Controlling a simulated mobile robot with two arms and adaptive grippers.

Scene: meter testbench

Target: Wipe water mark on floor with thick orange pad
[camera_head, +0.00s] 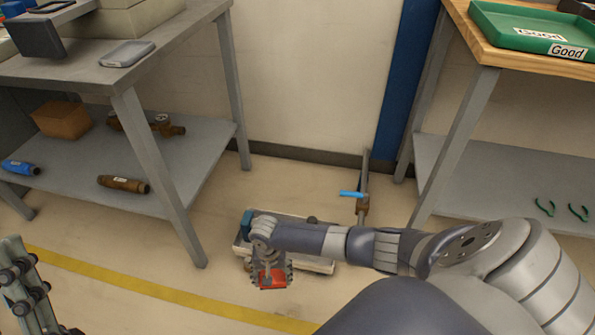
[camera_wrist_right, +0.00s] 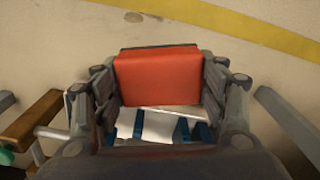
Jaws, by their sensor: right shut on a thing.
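My right gripper (camera_head: 268,276) is low in front of the back wall, shut on the thick orange pad (camera_head: 274,276). In the right wrist view the pad (camera_wrist_right: 157,78) is a block gripped between the two fingers (camera_wrist_right: 160,92). I cannot tell for sure which is the water mark. My left gripper (camera_head: 25,285) is partly cut off at the lower left of the head view; its opening is unclear.
A pale tray (camera_head: 318,266) with blue items stands on the floor behind my right gripper, near a pipe with a blue-handled valve (camera_head: 352,194). Grey-shelved benches stand left (camera_head: 180,60) and right (camera_head: 485,85). A yellow line (camera_head: 150,288) crosses the open floor.

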